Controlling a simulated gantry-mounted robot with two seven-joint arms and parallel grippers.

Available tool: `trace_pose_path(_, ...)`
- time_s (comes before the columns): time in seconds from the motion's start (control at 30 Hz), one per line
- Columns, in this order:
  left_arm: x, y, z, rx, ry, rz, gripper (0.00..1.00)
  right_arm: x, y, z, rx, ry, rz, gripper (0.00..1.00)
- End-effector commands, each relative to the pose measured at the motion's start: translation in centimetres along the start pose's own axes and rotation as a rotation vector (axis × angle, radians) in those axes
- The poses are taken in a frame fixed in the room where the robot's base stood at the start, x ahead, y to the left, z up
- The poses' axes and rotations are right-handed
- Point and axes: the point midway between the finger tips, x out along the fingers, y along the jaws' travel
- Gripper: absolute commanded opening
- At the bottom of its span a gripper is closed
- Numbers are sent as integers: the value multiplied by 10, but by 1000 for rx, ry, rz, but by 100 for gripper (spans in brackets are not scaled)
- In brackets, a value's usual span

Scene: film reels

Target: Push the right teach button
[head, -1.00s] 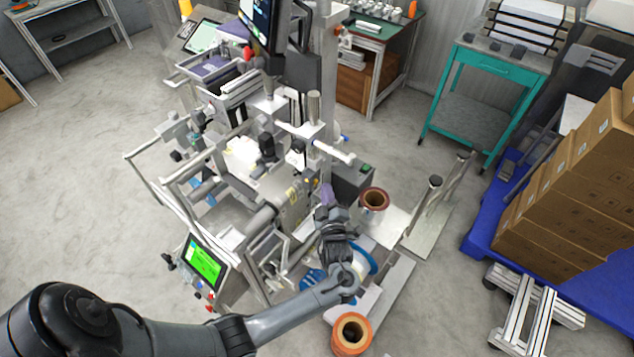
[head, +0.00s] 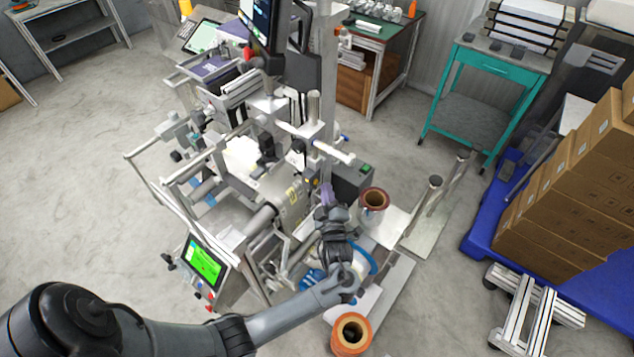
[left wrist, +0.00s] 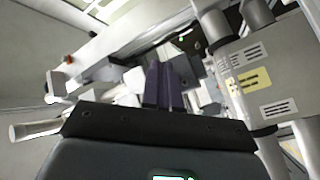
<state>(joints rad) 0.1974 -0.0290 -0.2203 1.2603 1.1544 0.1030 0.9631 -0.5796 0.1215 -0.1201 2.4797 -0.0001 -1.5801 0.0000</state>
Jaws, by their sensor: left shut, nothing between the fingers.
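My left gripper (head: 327,190) is shut and empty, its purple fingertips close to the right side of the machine's column. In the left wrist view its two purple fingers (left wrist: 163,86) lie side by side, pointing at the machine. Small orange or yellow parts (head: 314,182) sit just left of the fingertips; I cannot tell whether one is the right teach button. No button is clearly readable, and whether the fingers touch anything cannot be told. My right gripper is not in view.
A brown-rimmed reel (head: 374,200) and an orange reel (head: 351,334) are near my arm. A green touch screen (head: 204,263) is at the machine's front left. Open floor lies farther left.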

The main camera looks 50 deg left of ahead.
Motion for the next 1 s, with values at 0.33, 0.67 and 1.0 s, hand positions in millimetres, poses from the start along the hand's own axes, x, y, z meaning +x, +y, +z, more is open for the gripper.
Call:
trace_pose_path(0.33, 0, 0, 0, 0, 0, 0, 0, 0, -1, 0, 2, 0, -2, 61)
trace_pose_path(0.67, 6, -4, -4, -1, 0, 0, 0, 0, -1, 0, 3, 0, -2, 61)
trace_pose_path(1.0, 6, -4, -4, 0, 0, 0, 0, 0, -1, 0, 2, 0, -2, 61)
